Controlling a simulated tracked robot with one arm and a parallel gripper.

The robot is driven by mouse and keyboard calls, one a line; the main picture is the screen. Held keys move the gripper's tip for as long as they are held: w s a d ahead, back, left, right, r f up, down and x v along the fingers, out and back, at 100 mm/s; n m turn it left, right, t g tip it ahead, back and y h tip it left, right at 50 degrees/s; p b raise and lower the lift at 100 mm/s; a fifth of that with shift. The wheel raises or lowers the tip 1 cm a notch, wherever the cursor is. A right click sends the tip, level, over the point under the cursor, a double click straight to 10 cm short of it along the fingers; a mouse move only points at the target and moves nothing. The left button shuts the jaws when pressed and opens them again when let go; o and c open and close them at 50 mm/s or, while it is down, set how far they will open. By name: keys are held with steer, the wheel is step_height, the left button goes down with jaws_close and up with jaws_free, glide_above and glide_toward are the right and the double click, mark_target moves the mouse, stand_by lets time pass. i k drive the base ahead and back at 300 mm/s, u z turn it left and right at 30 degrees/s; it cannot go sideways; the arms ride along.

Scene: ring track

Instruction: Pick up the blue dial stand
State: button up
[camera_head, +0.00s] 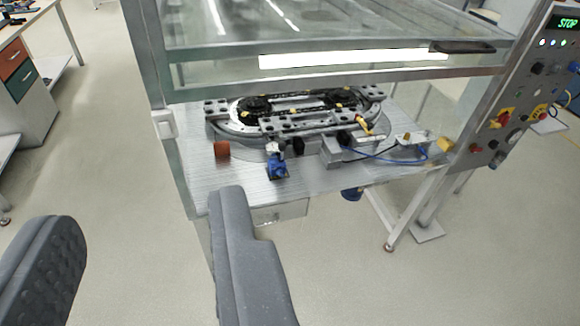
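The blue dial stand (277,167) is a small blue piece with a pale top and dark base. It stands upright near the front edge of the metal table (231,180), in front of the ring track. My gripper (145,225) is open and empty in the lower left of the view. Its two grey fingers are wide apart. The right finger's tip lies left of and below the stand in the picture, and floor shows between the fingers.
The ring track (300,112) fills the table behind the stand. An orange-brown block (222,149) sits to its left. A glass guard (330,35) with a metal frame hangs above. A control panel (510,110) reading STOP stands at right.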

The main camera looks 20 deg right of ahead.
mark_target(273, 149)
steer(key=z, duration=0.1)
steer(key=i, duration=1)
steer(key=u, duration=0.05)
